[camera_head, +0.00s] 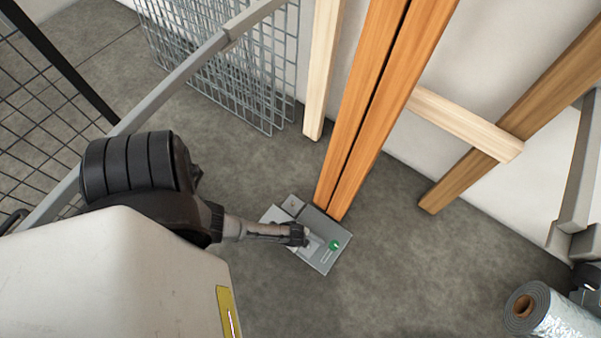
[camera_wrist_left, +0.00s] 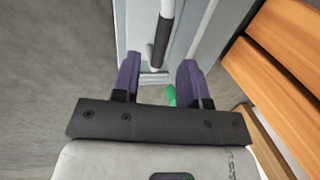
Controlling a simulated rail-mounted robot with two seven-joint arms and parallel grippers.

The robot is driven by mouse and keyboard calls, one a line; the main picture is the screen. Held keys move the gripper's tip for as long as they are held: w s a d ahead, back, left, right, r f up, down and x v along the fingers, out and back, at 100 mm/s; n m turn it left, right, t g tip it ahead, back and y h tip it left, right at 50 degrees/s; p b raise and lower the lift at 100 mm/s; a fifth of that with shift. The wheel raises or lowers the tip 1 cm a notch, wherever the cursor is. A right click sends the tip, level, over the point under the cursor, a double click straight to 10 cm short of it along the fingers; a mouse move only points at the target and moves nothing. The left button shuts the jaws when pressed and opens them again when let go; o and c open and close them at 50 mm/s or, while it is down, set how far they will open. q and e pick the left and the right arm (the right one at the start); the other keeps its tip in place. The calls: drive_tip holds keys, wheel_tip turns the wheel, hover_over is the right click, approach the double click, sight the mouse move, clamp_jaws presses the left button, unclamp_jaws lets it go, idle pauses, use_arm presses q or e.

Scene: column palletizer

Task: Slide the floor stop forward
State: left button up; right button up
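The floor stop is a flat grey metal plate (camera_head: 318,262) on the floor with a green knob (camera_head: 335,245) on its right part. My left gripper (camera_head: 305,236) is low over the plate's left part, left of the green knob. In the left wrist view, its two purple fingers (camera_wrist_left: 160,66) are apart. A bar with a black grip (camera_wrist_left: 161,42) shows in the gap between them, with space on both sides. A bit of green (camera_wrist_left: 171,96) shows beside the right finger, partly hidden by it. Whether the fingers touch the plate is unclear. My right gripper is out of view.
Two orange wooden posts (camera_head: 375,95) rise at the plate's back edge. Paler timbers (camera_head: 465,123) stand against the wall. A wire mesh panel (camera_head: 225,65) leans at the back left. A foil roll (camera_head: 550,312) lies at the lower right. The grey floor (camera_head: 400,265) right of the plate is clear.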

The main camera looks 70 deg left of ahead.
use_arm(q)
drive_tip(key=shift+w+a+f+b, duration=0.15)
drive_tip(key=shift+f+b, duration=0.4)
drive_tip(key=shift+f, duration=0.3)
drive_tip(key=shift+w+a+f+b, duration=0.15)
drive_tip(key=shift+f+b, duration=0.35)
drive_tip(key=shift+f, duration=0.35)
drive_tip(key=shift+d, duration=0.1)
drive_tip(key=shift+c, duration=0.4)
drive_tip(key=c, duration=0.6)
clamp_jaws()
